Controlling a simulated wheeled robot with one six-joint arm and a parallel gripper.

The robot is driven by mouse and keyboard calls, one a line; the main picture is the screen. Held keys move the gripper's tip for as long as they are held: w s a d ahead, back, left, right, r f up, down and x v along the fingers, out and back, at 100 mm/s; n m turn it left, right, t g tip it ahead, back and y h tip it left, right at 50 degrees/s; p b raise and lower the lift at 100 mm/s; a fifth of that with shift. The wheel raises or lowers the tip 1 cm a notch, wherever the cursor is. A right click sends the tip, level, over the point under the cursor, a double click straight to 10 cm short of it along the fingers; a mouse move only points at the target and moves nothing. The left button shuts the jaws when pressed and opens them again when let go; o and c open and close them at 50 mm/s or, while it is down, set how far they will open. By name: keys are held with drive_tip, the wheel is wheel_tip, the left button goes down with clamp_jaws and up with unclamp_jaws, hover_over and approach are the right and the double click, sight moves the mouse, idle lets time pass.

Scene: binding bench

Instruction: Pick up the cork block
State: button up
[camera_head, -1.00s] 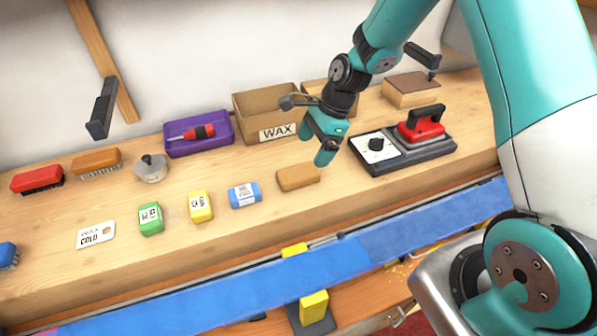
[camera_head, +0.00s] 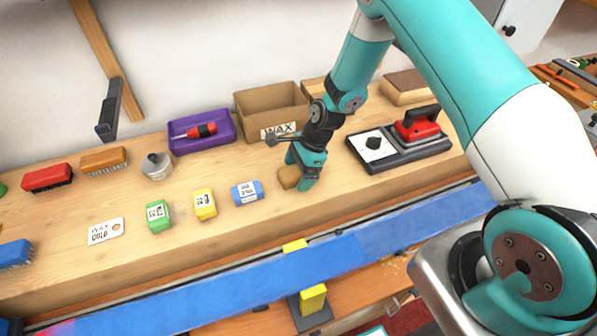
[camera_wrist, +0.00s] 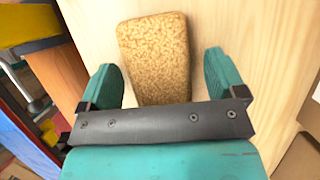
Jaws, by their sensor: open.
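The cork block (camera_wrist: 154,55) is a tan, speckled, rounded block lying flat on the wooden bench. In the wrist view it sits between and beyond the two teal fingers of my gripper (camera_wrist: 165,78), with its near end reaching in between them. Neither finger visibly touches it. In the head view my gripper (camera_head: 302,178) points down over the bench, and the cork block (camera_head: 289,177) shows partly behind its fingers. My gripper is open. The near end of the block is hidden by the gripper body in the wrist view.
Left of the cork block lie a blue wax block (camera_head: 246,193), a yellow one (camera_head: 204,204) and a green one (camera_head: 158,215). A cardboard WAX box (camera_head: 258,112) stands behind. A red iron (camera_head: 417,124) on its dark base is to the right. A blue ski (camera_head: 215,289) runs along the front.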

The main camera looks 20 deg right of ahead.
drive_tip(key=shift+f, duration=0.15)
drive_tip(key=c, duration=1.1)
wheel_tip(320, 180, up, 20)
drive_tip(key=b, duration=0.4)
drive_tip(key=shift+r, duration=0.2)
